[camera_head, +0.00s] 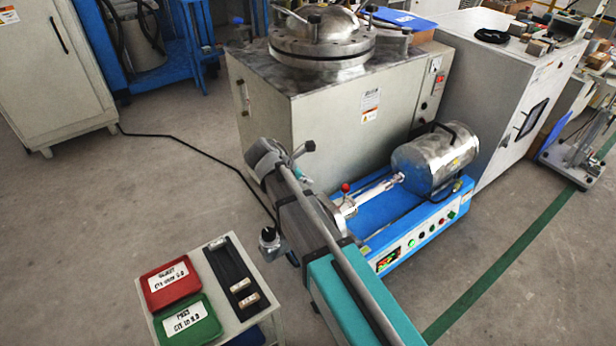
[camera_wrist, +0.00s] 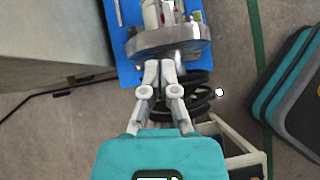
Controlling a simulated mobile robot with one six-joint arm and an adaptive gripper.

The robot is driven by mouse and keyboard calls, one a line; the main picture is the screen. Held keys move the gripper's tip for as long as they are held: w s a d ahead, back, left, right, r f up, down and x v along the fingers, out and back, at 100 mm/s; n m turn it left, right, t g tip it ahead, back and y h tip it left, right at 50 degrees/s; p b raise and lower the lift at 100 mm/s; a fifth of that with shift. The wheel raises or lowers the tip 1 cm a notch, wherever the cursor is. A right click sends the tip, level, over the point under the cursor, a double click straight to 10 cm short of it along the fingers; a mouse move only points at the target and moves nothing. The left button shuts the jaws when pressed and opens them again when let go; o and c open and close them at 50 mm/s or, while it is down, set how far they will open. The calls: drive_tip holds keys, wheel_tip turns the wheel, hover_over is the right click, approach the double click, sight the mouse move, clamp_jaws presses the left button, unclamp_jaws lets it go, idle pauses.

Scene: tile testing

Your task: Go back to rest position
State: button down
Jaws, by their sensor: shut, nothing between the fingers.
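My gripper (camera_wrist: 158,68) shows in the wrist view, with its two pale fingers together and nothing between them. Its teal body fills the bottom middle of that view. The fingertips appear just below the round metal flange (camera_wrist: 168,41) of the blue-based machine in the picture; I cannot tell the height gap. In the head view my arm reaches up from the bottom middle, in front of the left part of this blue machine (camera_head: 425,235). I cannot make out the fingers in the head view.
A small cart (camera_head: 233,325) stands at the lower left with a red tray (camera_head: 172,297), a green tray (camera_head: 188,335) and a black holder (camera_head: 222,258) bearing two small light pieces. A large grey cabinet machine (camera_head: 330,130) stands behind. A black cable crosses the open floor at left.

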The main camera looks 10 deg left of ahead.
drive_tip(key=shift+d, duration=0.1)
drive_tip(key=s+d+f+m+g+y+p, duration=0.1)
drive_tip(key=s+d+m+g+y, duration=0.15)
drive_tip(key=s+d+m, duration=0.75)
drive_tip(key=s+d+f+m+g+y+p, duration=0.15)
drive_tip(key=d+m+y, duration=0.25)
drive_tip(key=d+m, duration=1.3)
wheel_tip(320, 180, up, 39)
drive_tip(key=d+n+p, duration=0.2)
drive_tip(key=p, duration=3.6)
drive_tip(key=shift+s+f+g, duration=0.15)
drive_tip(key=shift+s+g, duration=0.1)
drive_tip(key=shift+g, duration=0.15)
drive_tip(key=shift+d, duration=0.2)
